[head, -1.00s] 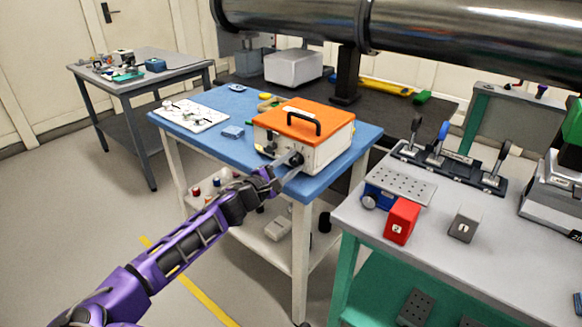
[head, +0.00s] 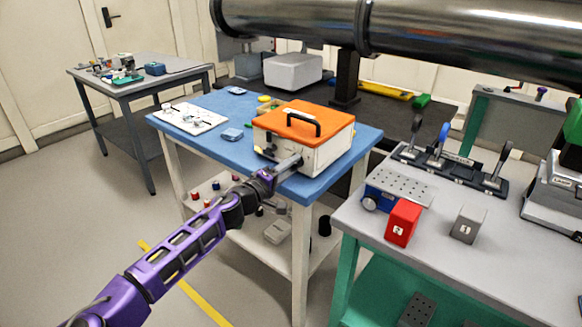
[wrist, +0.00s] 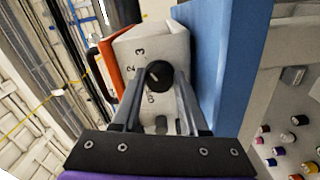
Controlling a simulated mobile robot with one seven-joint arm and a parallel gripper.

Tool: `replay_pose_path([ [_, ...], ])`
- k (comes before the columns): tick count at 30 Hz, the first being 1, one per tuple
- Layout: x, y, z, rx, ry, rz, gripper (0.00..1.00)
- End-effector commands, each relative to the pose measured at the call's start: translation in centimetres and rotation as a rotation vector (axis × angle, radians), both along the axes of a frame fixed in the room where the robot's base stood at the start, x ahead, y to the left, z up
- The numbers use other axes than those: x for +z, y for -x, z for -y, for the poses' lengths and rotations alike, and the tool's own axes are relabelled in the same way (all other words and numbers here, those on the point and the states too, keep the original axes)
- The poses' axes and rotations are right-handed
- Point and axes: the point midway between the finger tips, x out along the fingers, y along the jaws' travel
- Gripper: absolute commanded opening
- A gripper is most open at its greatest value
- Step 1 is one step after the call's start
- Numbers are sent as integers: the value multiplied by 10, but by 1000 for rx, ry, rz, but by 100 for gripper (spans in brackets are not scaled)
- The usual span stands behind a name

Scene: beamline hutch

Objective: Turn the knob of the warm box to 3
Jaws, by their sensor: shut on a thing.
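The warm box (head: 303,138) is a white case with an orange lid and black handle, standing on the blue tabletop. In the wrist view its white front (wrist: 165,45) carries a round black knob (wrist: 159,75). The digits 3 and 2 show to the left of the knob, with smaller lettering below, partly hidden by a finger. A small pale mark shows on the knob; its exact heading is hard to read. My gripper (wrist: 157,84) is shut on the knob, one finger on each side. In the head view my gripper (head: 290,162) reaches the box front and hides the knob.
The blue table (head: 208,145) also bears a white board (head: 190,118) with small parts and a small blue block (head: 231,135). At the right, a grey bench (head: 370,235) holds a lever panel and a red block (head: 403,222). A large metal pipe (head: 450,35) runs overhead.

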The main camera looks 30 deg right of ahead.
Motion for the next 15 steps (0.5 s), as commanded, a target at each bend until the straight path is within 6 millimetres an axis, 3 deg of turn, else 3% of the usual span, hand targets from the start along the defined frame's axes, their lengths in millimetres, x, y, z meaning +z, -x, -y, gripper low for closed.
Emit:
replay_pose_path([
  [15,-1,0,0,0,-16,42,0],
])
